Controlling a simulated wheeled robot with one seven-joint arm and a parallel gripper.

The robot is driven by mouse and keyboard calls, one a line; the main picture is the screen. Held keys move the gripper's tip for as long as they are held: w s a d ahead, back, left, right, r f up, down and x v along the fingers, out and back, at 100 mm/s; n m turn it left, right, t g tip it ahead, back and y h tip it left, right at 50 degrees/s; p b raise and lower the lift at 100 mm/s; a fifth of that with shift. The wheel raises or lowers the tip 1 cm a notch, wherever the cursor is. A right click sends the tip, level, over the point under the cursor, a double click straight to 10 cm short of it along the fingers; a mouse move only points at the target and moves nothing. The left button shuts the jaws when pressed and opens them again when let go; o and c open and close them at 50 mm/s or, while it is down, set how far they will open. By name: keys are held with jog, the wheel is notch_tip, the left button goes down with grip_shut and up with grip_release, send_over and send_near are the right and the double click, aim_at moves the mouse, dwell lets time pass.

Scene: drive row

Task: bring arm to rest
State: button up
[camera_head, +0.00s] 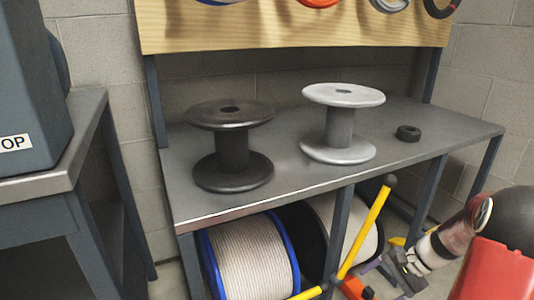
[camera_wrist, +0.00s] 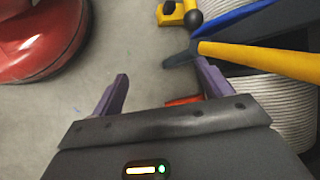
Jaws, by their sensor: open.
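My gripper (camera_wrist: 162,85) is open in the wrist view.
A grey bench (camera_head: 290,170) holds a dark spool (camera_head: 233,150), a light grey spool (camera_head: 340,130) and a black ring (camera_head: 408,133). Wound drums (camera_head: 252,258) stand below it. The yellow bar (camera_head: 366,228) leans in front. A second table (camera_head: 50,185) stands left.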

jog(key=s+a+r+n+t+h, duration=0.5)
jog(key=s+a+r+n+h, duration=0.2)
jog(key=s+a+r+n, duration=0.8)
notch_tip(320, 180, up, 16)
jog(key=s+m+p, duration=0.1)
jog(key=m+p, duration=0.1)
jog(key=p, duration=1)
jog(key=shift+s+a+f+m+g+p, duration=0.2)
jog(key=shift+a+f+m+g+p, duration=0.05)
jog(key=shift+m+g+p, duration=0.1)
